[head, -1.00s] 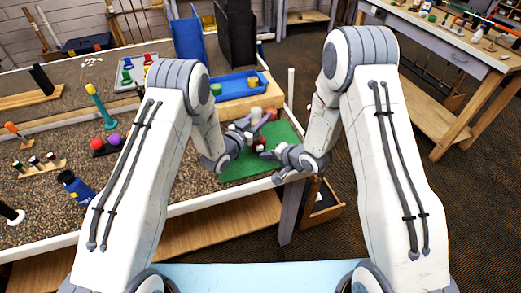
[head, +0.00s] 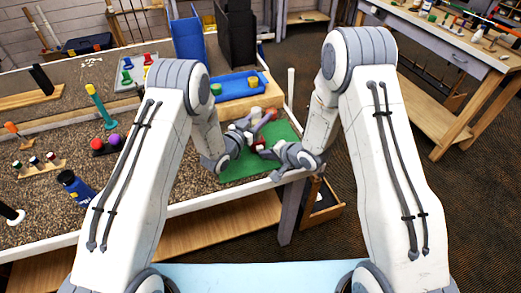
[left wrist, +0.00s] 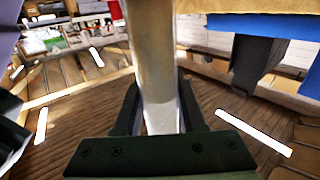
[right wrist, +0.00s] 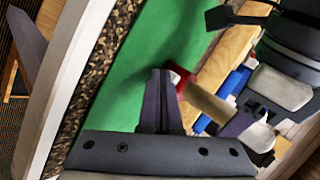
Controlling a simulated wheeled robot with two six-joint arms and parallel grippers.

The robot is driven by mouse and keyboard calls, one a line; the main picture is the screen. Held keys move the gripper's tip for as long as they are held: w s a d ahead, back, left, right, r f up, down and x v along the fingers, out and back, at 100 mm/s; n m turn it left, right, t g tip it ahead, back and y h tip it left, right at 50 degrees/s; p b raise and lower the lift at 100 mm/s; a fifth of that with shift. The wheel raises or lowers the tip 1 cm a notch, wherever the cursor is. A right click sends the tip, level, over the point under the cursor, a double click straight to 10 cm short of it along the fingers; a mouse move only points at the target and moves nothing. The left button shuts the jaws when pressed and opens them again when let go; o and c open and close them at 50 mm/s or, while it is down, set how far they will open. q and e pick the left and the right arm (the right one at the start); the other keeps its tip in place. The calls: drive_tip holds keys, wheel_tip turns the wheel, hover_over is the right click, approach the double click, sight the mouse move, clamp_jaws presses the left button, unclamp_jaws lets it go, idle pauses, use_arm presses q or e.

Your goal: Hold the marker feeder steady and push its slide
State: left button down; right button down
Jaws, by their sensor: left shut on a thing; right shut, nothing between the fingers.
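The marker feeder shows as a pale, tan-white tube (left wrist: 158,75) between the fingers of my left gripper (left wrist: 160,115) in the left wrist view. In the right wrist view its tube (right wrist: 207,104) runs from my left gripper to a red part (right wrist: 181,80) over the green mat (right wrist: 160,35). My left gripper (head: 262,121) is shut on the feeder. My right gripper (right wrist: 160,75) is shut and empty. Its fingertips are right beside the red part; I cannot tell whether they touch. In the head view, my grippers largely hide the feeder.
Behind the mat, a blue tray (head: 240,86) stands on a wooden block. Blue and black bins (head: 189,38) stand further back. A blue bottle (head: 75,186) and several small holders are on the left of the table. The table's front edge runs just below my grippers.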

drive_tip(key=shift+w+a, duration=0.25)
drive_tip(key=shift+w, duration=0.55)
idle(0.5)
idle(0.4)
drive_tip(key=shift+s+d, duration=0.2)
drive_tip(key=shift+s, duration=0.45)
drive_tip(key=shift+s+d, duration=0.2)
drive_tip(key=shift+s, duration=0.4)
drive_tip(key=shift+s, duration=0.1)
drive_tip(key=shift+s+d, duration=0.25)
drive_tip(key=shift+s, duration=0.5)
drive_tip(key=shift+s+d, duration=0.3)
drive_tip(key=shift+s, duration=0.5)
drive_tip(key=shift+s+d, duration=0.25)
drive_tip(key=shift+s, duration=0.5)
use_arm(q)
drive_tip(key=shift+c, duration=2)
unclamp_jaws()
